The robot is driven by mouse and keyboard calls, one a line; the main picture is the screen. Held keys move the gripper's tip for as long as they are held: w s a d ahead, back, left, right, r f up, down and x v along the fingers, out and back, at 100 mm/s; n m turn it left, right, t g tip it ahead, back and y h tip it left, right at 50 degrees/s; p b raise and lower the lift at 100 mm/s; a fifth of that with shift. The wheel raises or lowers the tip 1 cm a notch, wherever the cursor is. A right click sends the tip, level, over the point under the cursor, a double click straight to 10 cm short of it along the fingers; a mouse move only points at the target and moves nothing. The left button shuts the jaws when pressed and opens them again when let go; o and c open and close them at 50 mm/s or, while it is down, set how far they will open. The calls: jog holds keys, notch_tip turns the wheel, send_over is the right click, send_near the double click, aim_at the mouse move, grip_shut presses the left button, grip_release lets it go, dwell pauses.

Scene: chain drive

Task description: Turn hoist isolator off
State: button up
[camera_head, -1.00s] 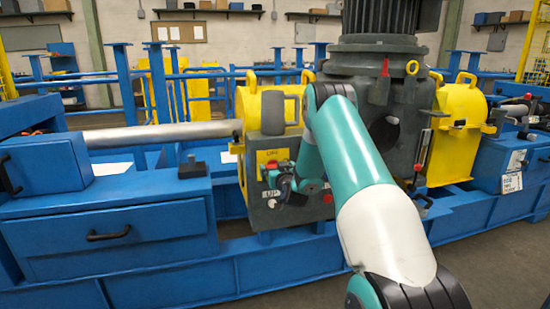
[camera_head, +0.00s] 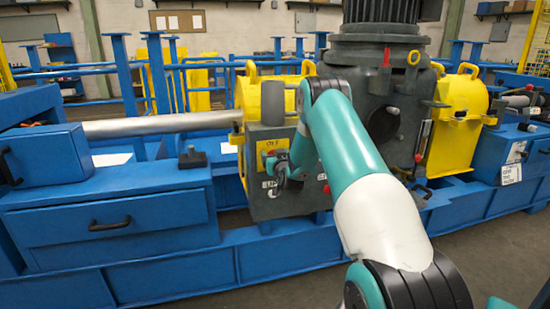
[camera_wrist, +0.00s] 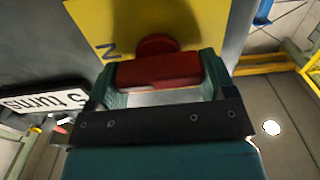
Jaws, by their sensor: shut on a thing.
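The hoist isolator shows in the wrist view as a red handle (camera_wrist: 158,70) with a round red hub behind it, on a yellow plate (camera_wrist: 200,20) with a partly visible black letter. The yellow plate (camera_head: 270,146) is also on the front of the dark grey box in the head view. My gripper (camera_wrist: 158,78) has one finger at each end of the red handle and is shut on it. In the head view my gripper (camera_head: 271,163) is small and in front of the box, and it hides most of the handle.
A white "5 turns" label (camera_wrist: 45,98) is beside the plate in the wrist view. A dark grey motor housing (camera_head: 385,95) stands right of the box. A silver shaft (camera_head: 160,124) runs left. A blue drawer cabinet (camera_head: 110,225) stands at the lower left.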

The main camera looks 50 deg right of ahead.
jog(key=shift+f+n+b, duration=0.1)
jog(key=shift+n+b, duration=0.2)
jog(key=shift+b, duration=0.15)
jog(key=n+b, duration=0.1)
jog(key=b, duration=0.1)
jog(key=n+b, duration=0.1)
jog(key=shift+w+a+f+n+b, duration=0.1)
jog(key=shift+a+f+n+b, duration=0.05)
jog(key=shift+n+b, duration=0.25)
jog(key=n+b, duration=0.5)
jog(key=shift+a+f, duration=0.1)
jog(key=shift+a, duration=0.05)
jog(key=n+b, duration=0.5)
jog(key=shift+w+a+f+n, duration=0.1)
jog(key=shift+n, duration=0.3)
jog(key=shift+n+b, duration=1.15)
jog(key=shift+n, duration=0.65)
jog(key=o, duration=0.9)
jog(key=shift+a, duration=0.1)
